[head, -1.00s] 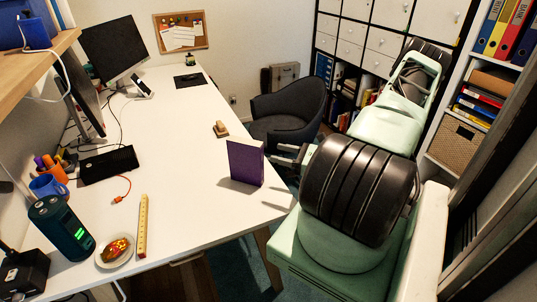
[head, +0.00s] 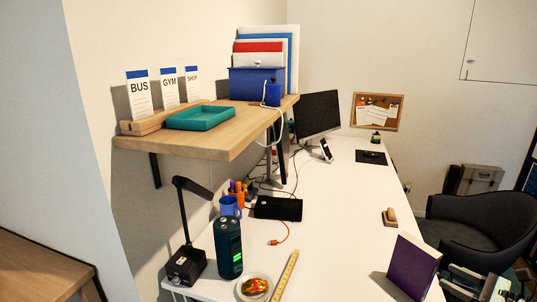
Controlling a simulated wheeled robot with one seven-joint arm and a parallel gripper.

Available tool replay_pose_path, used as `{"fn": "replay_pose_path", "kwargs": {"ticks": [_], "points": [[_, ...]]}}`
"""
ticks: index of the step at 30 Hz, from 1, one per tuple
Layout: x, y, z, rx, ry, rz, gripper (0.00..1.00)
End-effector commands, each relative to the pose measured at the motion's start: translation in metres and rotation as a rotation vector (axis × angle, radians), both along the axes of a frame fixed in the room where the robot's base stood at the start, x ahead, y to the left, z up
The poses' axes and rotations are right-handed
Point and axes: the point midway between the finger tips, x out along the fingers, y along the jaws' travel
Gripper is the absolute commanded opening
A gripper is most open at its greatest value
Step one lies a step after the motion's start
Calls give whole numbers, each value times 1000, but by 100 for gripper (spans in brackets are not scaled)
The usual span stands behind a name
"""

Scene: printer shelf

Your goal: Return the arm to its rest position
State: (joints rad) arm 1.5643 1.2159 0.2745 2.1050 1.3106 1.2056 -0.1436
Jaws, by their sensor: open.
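My gripper (head: 452,282) shows at the bottom right corner of the head view, partly cut off by the frame edge. It is just right of the upright purple book (head: 413,265), near the right edge of the white desk (head: 345,225). The jaws are open and nothing shows between them. Most of my arm is out of the frame. I cannot tell whether the gripper touches the book.
A dark armchair (head: 480,228) stands beyond my gripper. A wooden shelf (head: 220,140) holds a teal tray (head: 201,117), cards and a blue file box (head: 250,84). A dark cylindrical speaker (head: 228,248), plate (head: 254,288) and ruler (head: 286,275) occupy the desk's near left. Mid-desk is mostly clear.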

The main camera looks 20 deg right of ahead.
Motion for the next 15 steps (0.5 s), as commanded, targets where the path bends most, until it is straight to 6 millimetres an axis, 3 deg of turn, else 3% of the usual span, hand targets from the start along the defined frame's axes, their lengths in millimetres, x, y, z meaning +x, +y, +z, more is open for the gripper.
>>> {"fn": "replay_pose_path", "kwargs": {"ticks": [6,9,15], "points": [[15,82,21,-243,123,463,53],[12,113,29,-377,167,668,53],[0,157,45,-678,213,1040,53]]}}
